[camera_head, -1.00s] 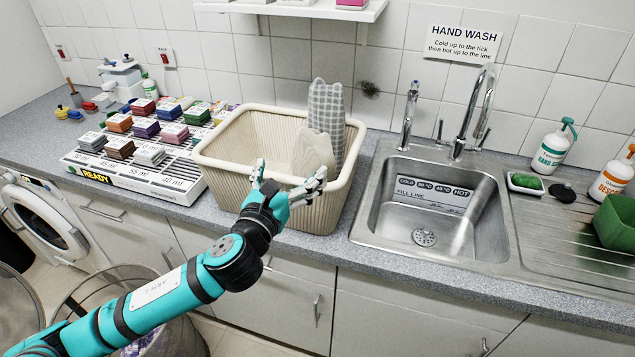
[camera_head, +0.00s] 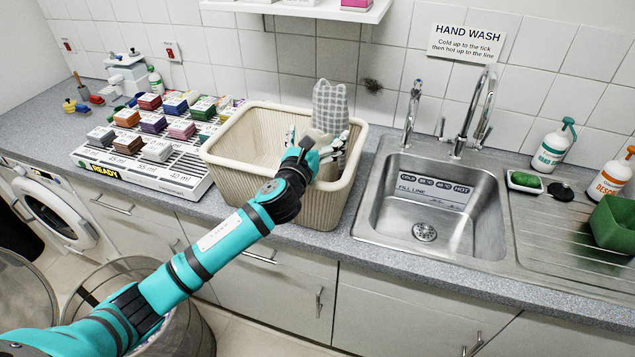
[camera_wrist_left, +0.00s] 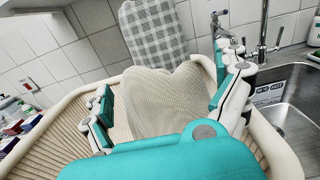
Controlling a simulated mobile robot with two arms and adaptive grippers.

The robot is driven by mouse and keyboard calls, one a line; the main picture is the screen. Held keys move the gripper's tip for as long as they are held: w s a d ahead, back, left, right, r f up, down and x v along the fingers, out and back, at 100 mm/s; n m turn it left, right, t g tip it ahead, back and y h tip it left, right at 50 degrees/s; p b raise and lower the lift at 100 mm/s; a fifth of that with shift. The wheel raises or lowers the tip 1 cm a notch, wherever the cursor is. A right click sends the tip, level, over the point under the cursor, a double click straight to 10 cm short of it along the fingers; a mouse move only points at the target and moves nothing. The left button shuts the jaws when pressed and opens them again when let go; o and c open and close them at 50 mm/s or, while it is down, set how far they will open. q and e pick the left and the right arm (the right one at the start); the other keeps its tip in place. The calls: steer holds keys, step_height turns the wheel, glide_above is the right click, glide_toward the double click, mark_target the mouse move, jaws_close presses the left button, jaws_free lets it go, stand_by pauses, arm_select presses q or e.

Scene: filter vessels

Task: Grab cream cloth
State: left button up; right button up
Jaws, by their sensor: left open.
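The cream cloth (camera_wrist_left: 165,100) stands in the cream ribbed basket (camera_head: 228,178), in front of a grey checked cloth (camera_head: 329,104). The checked cloth also shows behind it in the left wrist view (camera_wrist_left: 152,32). My left gripper (camera_head: 318,143) is over the basket and open. In the left wrist view its fingers (camera_wrist_left: 168,90) are on either side of the cream cloth, with space at the left finger; contact at the right finger is unclear. In the head view my gripper hides most of the cream cloth. My right gripper is not in view.
A metal sink (camera_head: 430,205) with taps is right of the basket. A white rack (camera_head: 150,175) with several coloured boxes is to its left. A shelf (camera_head: 300,10) hangs above at the back. Soap bottles (camera_head: 553,147) stand at the far right.

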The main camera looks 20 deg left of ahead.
arm_select(q)
steer(key=shift+c, duration=0.4)
steer(key=c, duration=1.5)
